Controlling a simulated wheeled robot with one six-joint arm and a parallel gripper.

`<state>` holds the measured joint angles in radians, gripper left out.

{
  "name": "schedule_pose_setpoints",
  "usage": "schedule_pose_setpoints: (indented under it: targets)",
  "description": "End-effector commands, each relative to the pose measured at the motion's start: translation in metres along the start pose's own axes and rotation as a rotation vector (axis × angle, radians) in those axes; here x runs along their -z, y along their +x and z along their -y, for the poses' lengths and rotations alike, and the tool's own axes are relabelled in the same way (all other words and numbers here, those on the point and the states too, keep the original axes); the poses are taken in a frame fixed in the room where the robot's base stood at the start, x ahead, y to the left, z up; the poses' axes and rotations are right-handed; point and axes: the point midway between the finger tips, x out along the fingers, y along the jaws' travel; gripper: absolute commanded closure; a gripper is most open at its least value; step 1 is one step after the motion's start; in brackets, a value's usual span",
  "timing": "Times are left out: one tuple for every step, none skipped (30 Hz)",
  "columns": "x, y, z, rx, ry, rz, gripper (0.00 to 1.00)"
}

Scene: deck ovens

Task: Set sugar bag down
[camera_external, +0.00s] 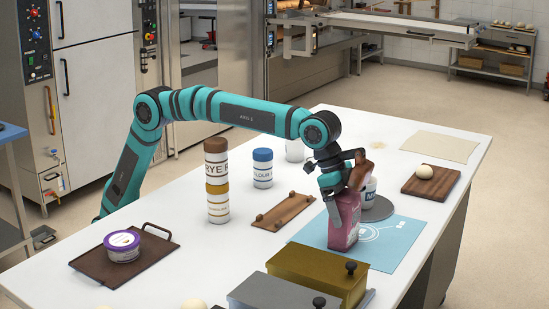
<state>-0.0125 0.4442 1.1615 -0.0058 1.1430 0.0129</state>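The sugar bag appears to be the pink-purple bag (343,232) in the external view, upright over the light blue mat (396,245) near the table's right side. Its label is too small to read. My gripper (345,193) is at the top of the bag, with its fingers around the upper part. It looks shut on the bag. I cannot tell whether the bag's base touches the mat.
A gold lidded box (315,272) and a grey lidded box (270,296) stand close in front. A dark round plate (378,209) with a white container lies behind. A wooden board (284,211) is left. A dough board (430,183) is right.

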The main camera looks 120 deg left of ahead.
Motion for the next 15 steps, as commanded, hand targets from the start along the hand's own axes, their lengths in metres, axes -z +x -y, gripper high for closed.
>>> schedule_pose_setpoints:
  targets:
    - [0.0, 0.0, 0.0, 0.0, 0.0, 0.0, 0.0]
    - [0.0, 0.0, 0.0, 0.0, 0.0, 0.0, 0.0]
    - [0.0, 0.0, 0.0, 0.0, 0.0, 0.0, 0.0]
    - [0.0, 0.0, 0.0, 0.0, 0.0, 0.0, 0.0]
    - [0.0, 0.0, 0.0, 0.0, 0.0, 0.0, 0.0]
    - [0.0, -0.001, 0.0, 0.0, 0.0, 0.0, 0.0]
    - [0.001, -0.002, 0.0, 0.0, 0.0, 0.0, 0.0]
    - [0.001, -0.003, 0.0, 0.0, 0.0, -0.001, 0.0]
    - [0.001, -0.006, 0.0, 0.0, 0.0, -0.001, 0.0]
    - [0.001, -0.009, 0.0, 0.0, 0.0, -0.002, 0.0]
    - [0.001, -0.012, 0.0, 0.0, 0.0, -0.002, 0.0]
    - [0.001, -0.018, 0.0, 0.0, 0.0, -0.002, 0.0]
    - [0.001, -0.023, 0.0, 0.0, 0.0, -0.002, 0.0]
    - [0.001, -0.028, 0.0, 0.0, 0.0, -0.003, 0.0]
    - [0.002, -0.036, 0.0, 0.0, 0.0, -0.004, 0.0]
